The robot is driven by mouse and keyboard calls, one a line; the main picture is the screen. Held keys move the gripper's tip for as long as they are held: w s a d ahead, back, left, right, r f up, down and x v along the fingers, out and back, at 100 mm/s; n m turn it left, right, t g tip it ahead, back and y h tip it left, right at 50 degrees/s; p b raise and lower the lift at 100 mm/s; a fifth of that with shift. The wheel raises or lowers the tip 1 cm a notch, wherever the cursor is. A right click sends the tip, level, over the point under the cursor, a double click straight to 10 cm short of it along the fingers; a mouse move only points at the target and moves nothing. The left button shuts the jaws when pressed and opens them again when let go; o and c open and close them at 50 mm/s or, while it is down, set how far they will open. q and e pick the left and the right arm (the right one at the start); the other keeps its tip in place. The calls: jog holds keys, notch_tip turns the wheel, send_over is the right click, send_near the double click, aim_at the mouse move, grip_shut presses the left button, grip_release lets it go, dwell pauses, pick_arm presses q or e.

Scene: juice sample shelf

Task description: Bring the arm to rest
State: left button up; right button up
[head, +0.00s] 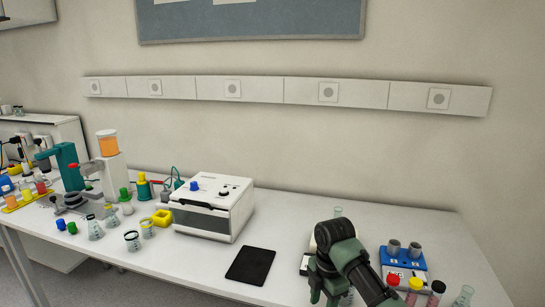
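One dark green and black arm of mine (352,262) comes in from the bottom edge, right of centre, and looks like my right arm. Its end (316,286) points down over the front of the white table (205,264). I cannot make out the fingertips or whether they hold anything. The arm partly hides a white device (305,262) and some glassware behind it. My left gripper is not in view.
A black pad (250,266) lies left of the arm, in front of a white box device (214,208). A blue device with two grey cups (403,262) and several capped tubes (414,287) stand close on the right. Flasks and beakers (132,241) crowd the left.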

jog(key=s+f+m+t+y, duration=0.1)
jog(key=s+f+m, duration=0.45)
jog(key=s, duration=0.35)
jog(key=s+f+m+t, duration=0.1)
jog(key=s+f+m, duration=0.5)
jog(key=s, duration=0.4)
jog(key=s+d+r+m, duration=0.1)
jog(key=s+d+m, duration=0.2)
jog(key=s, duration=0.3)
jog(key=s+d+r+m+t+h, duration=0.1)
jog(key=s+d+r+m, duration=0.15)
jog(key=s, duration=0.35)
jog(key=s+d+m, duration=0.2)
jog(key=s+m, duration=0.2)
jog(key=s, duration=0.2)
notch_tip(320, 180, down, 26)
jog(key=s+g+b, duration=0.1)
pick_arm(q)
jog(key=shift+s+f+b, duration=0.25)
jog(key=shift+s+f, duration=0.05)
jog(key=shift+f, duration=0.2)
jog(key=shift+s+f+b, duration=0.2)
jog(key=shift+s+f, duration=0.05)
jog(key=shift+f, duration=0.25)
pick_arm(e)
jog(key=s+d+f+g, duration=0.1)
jog(key=s+d+f, duration=0.2)
jog(key=s+f, duration=1.4)
jog(key=shift+s+f, duration=0.2)
jog(key=shift+f, duration=0.4)
